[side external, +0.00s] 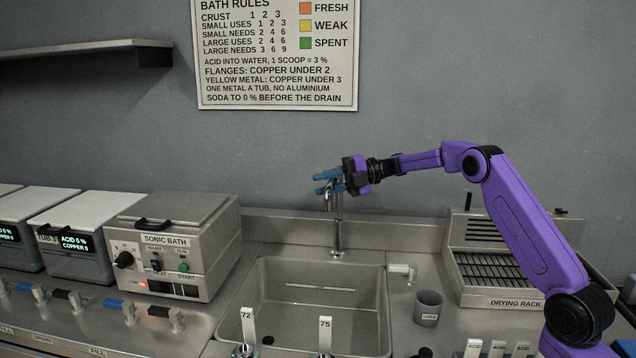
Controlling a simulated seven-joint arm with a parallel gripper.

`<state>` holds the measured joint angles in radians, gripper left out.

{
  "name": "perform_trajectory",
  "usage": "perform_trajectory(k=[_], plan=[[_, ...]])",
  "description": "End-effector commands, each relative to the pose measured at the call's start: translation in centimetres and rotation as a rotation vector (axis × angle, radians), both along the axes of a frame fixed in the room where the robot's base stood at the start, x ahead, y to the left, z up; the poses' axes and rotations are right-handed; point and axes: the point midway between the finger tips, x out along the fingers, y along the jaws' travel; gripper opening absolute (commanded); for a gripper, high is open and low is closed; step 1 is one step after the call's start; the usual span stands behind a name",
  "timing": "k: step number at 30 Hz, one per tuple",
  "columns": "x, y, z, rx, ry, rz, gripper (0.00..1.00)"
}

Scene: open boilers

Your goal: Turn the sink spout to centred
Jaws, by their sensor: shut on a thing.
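The sink spout (329,201) is a grey metal pipe that rises from the counter behind the sink basin (262,300). Its upright (337,238) stands near the middle of the basin's back edge, and its outlet end hangs slightly left of the upright. My gripper (327,182) comes in from the right at the top of the spout. Its blue fingers point left and are shut on the spout's upper part. The fingers hide part of the spout's top, so its exact angle is hard to tell.
The sonic bath (178,240) stands left of the sink. A grey cup (428,308) and the drying rack (500,275) are to the right. Two upright tags (325,334), 72 and 75, stand at the front edge. The wall is close behind the spout.

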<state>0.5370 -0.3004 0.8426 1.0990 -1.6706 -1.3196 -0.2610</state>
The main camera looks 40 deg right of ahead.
Motion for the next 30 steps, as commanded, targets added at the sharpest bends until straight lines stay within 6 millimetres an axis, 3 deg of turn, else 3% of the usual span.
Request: perform_trajectory(k=[19, 20, 21, 30], plan=[[-0.56, -0.47, -0.06, 0.001, 0.001, 0.052, 0.0], [-0.55, -0.46, -0.06, 0.0, 0.0, 0.052, 0.38], [-0.55, -0.46, -0.06, 0.0, 0.0, 0.052, 0.48], [-0.59, -0.52, 0.0, 0.001, -0.001, 0.052, 0.48]])
